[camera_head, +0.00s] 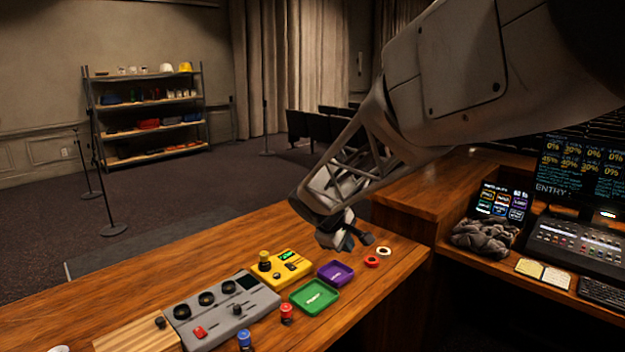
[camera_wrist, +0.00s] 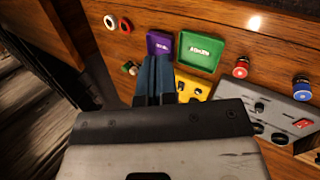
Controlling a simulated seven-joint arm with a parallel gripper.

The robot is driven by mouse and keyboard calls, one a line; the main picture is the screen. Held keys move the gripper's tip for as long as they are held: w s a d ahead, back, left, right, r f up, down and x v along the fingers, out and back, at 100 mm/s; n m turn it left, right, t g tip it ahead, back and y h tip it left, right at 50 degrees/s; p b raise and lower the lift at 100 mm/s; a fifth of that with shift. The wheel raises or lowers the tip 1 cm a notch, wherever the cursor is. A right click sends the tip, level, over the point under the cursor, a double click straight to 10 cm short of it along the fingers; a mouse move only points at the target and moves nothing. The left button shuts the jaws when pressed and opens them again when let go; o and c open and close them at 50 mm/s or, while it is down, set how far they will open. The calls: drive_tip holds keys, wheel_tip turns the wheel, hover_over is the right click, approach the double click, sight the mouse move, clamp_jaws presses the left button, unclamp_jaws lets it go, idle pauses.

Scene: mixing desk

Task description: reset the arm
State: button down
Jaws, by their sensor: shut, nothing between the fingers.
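My gripper (camera_head: 344,236) hangs above the wooden desk, near its far edge and behind the purple tray (camera_head: 335,273). In the wrist view its two dark fingers (camera_wrist: 154,78) are together, with nothing between them. The fingertips appear beside the purple tray (camera_wrist: 161,43) and the green tray (camera_wrist: 198,49), but the gripper is above the desk and apart from them. My arm reaches in from the upper right and covers part of the room behind.
A grey panel with knobs (camera_head: 220,312), a yellow device (camera_head: 279,267) and the green tray (camera_head: 314,297) stand on the desk. Red (camera_head: 372,262) and white (camera_head: 384,251) rings lie right of the gripper. A red-topped piece (camera_head: 287,313) and a blue one (camera_head: 244,340) stand in front.

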drive_tip(key=s+d+r+m+g+y, duration=0.1)
drive_tip(key=s+d+r+m, duration=0.2)
drive_tip(key=s, duration=0.6)
drive_tip(key=s+d+r+m+y, duration=0.1)
drive_tip(key=s+d+r+m, duration=0.15)
drive_tip(key=s+d, duration=0.45)
drive_tip(key=s+f+m+y, duration=0.2)
drive_tip(key=s+m, duration=0.3)
drive_tip(key=s, duration=1.6)
drive_tip(key=shift+d+f+y, duration=0.2)
drive_tip(key=shift+f+y, duration=0.2)
drive_tip(key=shift+f, duration=0.05)
drive_tip(key=shift+m, duration=0.25)
